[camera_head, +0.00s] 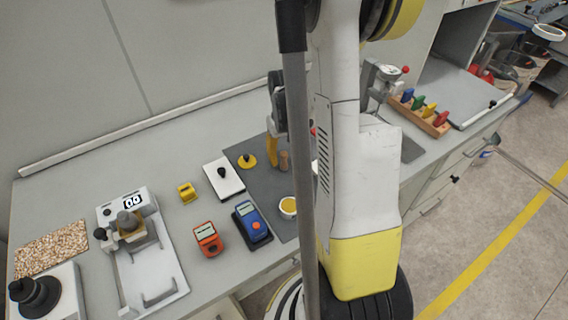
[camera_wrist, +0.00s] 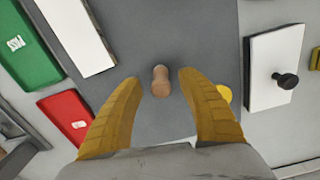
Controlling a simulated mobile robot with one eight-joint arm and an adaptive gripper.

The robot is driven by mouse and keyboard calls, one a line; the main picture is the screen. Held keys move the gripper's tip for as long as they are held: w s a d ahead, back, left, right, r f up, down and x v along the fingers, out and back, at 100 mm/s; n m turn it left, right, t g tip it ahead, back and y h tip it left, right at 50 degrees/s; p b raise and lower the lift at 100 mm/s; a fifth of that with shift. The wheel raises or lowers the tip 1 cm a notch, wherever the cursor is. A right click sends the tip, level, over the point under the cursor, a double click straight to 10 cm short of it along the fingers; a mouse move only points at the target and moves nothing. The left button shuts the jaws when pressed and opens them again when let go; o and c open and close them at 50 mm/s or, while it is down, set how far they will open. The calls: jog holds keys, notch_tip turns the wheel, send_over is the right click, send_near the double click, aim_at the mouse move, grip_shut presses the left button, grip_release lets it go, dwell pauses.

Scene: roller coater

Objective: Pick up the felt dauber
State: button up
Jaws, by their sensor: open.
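A small wooden-brown piece with a rounded, waisted shape, which looks like the felt dauber (camera_wrist: 160,88), stands on a dark grey mat (camera_wrist: 200,40). In the wrist view it shows between the two yellow fingers of my gripper (camera_wrist: 160,77), with a gap on each side. My gripper is open and holds nothing. In the head view the dauber (camera_head: 284,161) is just right of the visible yellow finger of my gripper (camera_head: 273,150). The dauber's lower end and the height of the fingertips above the mat are hard to tell.
A yellow disc with a black knob (camera_head: 246,161) and a white plate with a black knob (camera_head: 224,183) lie to the left. A cup with yellow contents (camera_head: 288,206) is at the front. Blue (camera_head: 252,225) and orange (camera_head: 207,240) devices stand nearby. My arm hides part of the bench.

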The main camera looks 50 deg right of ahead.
notch_tip(320, 180, down, 2)
jog(key=shift+w, duration=0.1)
jog(key=shift+c, duration=0.4)
grip_shut()
jog(key=shift+r, duration=0.15)
